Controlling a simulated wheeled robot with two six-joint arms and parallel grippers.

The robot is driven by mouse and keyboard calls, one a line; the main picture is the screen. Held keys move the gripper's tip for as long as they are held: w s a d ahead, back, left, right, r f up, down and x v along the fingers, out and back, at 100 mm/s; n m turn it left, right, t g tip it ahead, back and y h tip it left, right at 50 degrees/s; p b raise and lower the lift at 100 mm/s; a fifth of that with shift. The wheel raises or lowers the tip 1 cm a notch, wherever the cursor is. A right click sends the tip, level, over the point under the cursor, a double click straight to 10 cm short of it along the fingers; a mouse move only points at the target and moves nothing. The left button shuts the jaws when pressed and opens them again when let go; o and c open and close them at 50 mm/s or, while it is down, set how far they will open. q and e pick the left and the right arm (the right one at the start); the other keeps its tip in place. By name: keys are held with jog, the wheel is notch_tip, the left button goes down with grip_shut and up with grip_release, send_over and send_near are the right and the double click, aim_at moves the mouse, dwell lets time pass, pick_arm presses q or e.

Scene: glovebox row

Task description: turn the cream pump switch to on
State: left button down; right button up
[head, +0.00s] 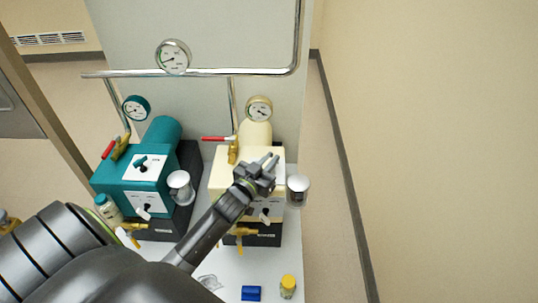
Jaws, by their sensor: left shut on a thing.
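The cream pump (225,171) stands on the right side of the white bench top. My left gripper (268,162) reaches over its front at the upper switch plate (279,174). The gripper is shut on the cream pump's switch, which the fingers hide, so its position cannot be told. A lower plate with a dark knob and pale lever (265,214) shows below the gripper. My right gripper is not in view.
A teal pump (112,172) with its own switch (142,162) stands left. Metal cups (298,188) and (180,185) hang beside the pumps. Red-handled valves (214,139), gauges (173,57) and pipes rise behind. A blue block (251,293) and yellow-capped jar (288,286) lie in front.

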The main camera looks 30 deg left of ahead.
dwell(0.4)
pick_arm(q)
jog(key=c, duration=1.5)
grip_release()
jog(key=shift+s+f, duration=0.1)
jog(key=shift+s, duration=0.3)
jog(key=s+b, duration=0.6)
jog(key=s, duration=1)
jog(key=shift+s+d, duration=0.1)
jog(key=shift+s, duration=0.2)
